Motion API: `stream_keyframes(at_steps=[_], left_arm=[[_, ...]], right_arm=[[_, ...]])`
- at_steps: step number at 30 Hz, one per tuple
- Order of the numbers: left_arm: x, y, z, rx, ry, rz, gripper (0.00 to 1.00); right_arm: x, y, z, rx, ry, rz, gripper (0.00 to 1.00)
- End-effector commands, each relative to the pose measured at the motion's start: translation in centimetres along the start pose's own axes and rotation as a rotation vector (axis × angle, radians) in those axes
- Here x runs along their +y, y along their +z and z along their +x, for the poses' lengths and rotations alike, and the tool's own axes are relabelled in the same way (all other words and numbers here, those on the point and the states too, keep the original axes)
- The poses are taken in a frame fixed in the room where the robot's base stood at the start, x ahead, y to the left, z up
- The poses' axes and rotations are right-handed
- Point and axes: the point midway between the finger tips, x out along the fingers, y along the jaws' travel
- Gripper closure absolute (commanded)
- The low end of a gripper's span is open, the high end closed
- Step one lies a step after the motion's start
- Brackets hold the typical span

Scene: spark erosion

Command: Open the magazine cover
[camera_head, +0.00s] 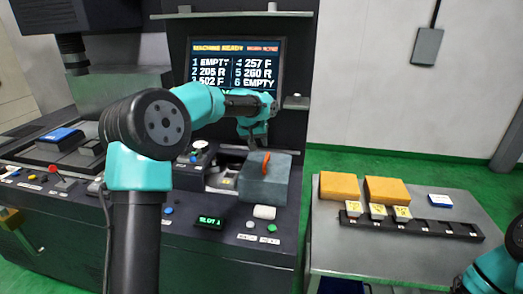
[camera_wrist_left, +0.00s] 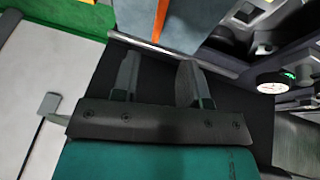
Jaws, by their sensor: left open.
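The magazine cover appears to be the grey-blue box (camera_head: 262,184) with an orange handle (camera_head: 266,162) on top, at the right end of the machine's console. It looks closed; what lies under it is hidden. In the left wrist view the cover (camera_wrist_left: 200,22) and its orange strip (camera_wrist_left: 161,16) are at the top edge, beyond my fingertips. My left gripper (camera_head: 256,140) is above and behind the cover in the head view, apart from the handle. Its two fingers are spread and empty in the left wrist view (camera_wrist_left: 158,66). Only part of my right arm shows, at the lower right.
A screen (camera_head: 236,62) stands behind my left arm. A round gauge (camera_head: 199,146) and a lit display (camera_head: 209,221) are on the console. To the right, a grey table (camera_head: 340,250) carries two orange blocks (camera_head: 386,190) and a black rack (camera_head: 440,228) holding several small pieces.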

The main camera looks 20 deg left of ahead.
Motion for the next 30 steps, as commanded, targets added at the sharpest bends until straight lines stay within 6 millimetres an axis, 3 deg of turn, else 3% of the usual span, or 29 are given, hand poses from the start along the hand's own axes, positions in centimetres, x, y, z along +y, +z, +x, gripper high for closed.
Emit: stream_keyframes(at_steps=[6,12,30], left_arm=[[0.0,-0.1,-4.4,0.004,0.001,-0.001,0.6],[0.0,0.0,-6.9,0.001,0.0,0.0,0.6],[0.0,0.0,-7.5,-0.001,0.0,0.0,0.6]], right_arm=[[0.0,0.0,0.0,0.0,0.0,0.0,0.57],[0.0,0.0,0.0,0.0,0.0,0.0,0.57],[0.0,0.0,0.0,0.0,0.0,0.0,0.57]])
